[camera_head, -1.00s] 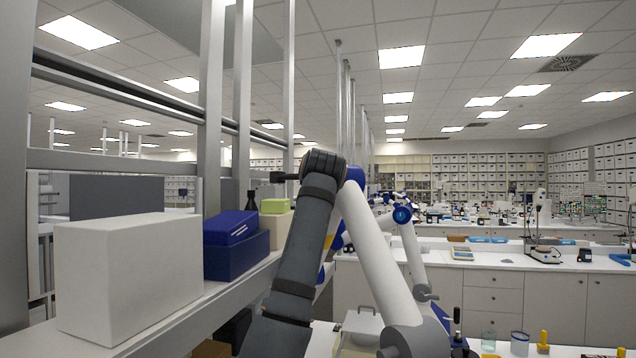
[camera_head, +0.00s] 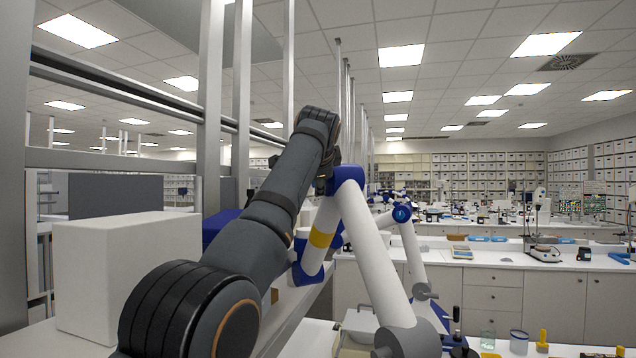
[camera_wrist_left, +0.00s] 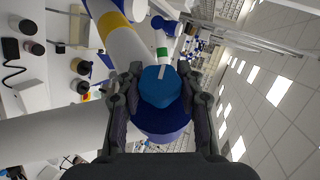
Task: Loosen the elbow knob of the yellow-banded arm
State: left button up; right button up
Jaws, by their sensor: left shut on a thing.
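The yellow-banded arm stands just right of my left arm in the head view, white with a yellow band (camera_head: 321,238) and a dark blue elbow (camera_head: 348,178). The left wrist view shows its elbow housing (camera_wrist_left: 160,128) and, in front of that, a lighter blue elbow knob (camera_wrist_left: 160,90) with a white mark on its top. The yellow band (camera_wrist_left: 110,24) shows at the upper left. My left gripper (camera_wrist_left: 160,92) is shut on the knob, one finger at each side. In the head view my own wrist hides the fingers and the knob. My right gripper is not in view.
A large white box (camera_head: 125,265) stands on the shelf at left. A blue box (camera_head: 218,224) shows partly behind my left arm. Metal uprights rise behind the shelf. Another white arm with a blue joint (camera_head: 402,214) stands to the right.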

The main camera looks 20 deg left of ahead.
pick_arm(q)
jog(key=shift+r, duration=0.25)
jog(key=o, duration=1.2)
jog(key=shift+s, duration=0.3)
jog(key=shift+f, duration=0.1)
jog(key=shift+d, duration=0.1)
jog(key=v, duration=1.2)
